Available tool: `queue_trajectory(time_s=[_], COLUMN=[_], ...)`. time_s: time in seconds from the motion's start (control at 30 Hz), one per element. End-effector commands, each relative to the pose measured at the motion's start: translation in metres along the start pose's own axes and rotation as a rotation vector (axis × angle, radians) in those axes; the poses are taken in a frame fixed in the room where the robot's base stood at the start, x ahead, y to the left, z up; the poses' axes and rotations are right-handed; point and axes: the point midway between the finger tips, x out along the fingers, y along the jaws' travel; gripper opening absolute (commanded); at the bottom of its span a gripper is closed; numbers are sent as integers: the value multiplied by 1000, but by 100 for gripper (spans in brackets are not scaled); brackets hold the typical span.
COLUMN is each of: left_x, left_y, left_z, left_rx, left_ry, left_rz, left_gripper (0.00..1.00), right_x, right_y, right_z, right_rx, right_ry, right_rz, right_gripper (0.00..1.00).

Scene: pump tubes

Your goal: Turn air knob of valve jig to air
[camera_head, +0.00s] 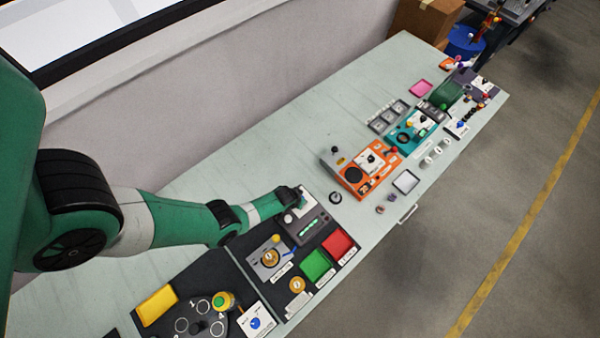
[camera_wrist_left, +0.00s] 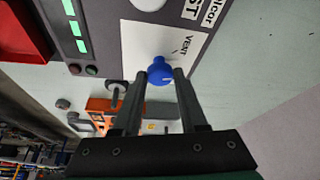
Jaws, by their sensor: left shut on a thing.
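The valve jig (camera_head: 318,212) is a dark grey box with a row of green lights, on the table in the middle of the head view. In the left wrist view its white plate (camera_wrist_left: 132,42) carries a blue knob (camera_wrist_left: 158,72), with a short dark line and the word VENT beside it. My left gripper (camera_wrist_left: 163,74) has its two dark fingers on either side of the knob and is shut on it. In the head view my left gripper (camera_head: 296,200) is over the jig's upper end and hides the knob. My right gripper is not in view.
A green pad (camera_head: 316,264) and a red pad (camera_head: 338,242) lie in front of the jig. An orange station (camera_head: 352,174) stands to its right, with a black ring (camera_head: 335,197) between. The table behind the jig is clear up to the wall.

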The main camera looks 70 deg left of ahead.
Motion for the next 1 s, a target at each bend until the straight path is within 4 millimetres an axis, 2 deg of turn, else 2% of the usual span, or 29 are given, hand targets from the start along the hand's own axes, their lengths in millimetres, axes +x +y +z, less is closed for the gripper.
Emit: queue_trajectory(time_s=[0.27, 1.0], left_x=[1, 2], left_y=[-3, -7], left_z=[0, -3], left_rx=[235, 842], left_ry=[0, -2], left_rz=[100, 350], left_gripper=[0, 0], right_x=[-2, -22], right_y=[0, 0], right_z=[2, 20], right_rx=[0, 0], right_ry=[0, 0], right_rz=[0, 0], right_gripper=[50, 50])
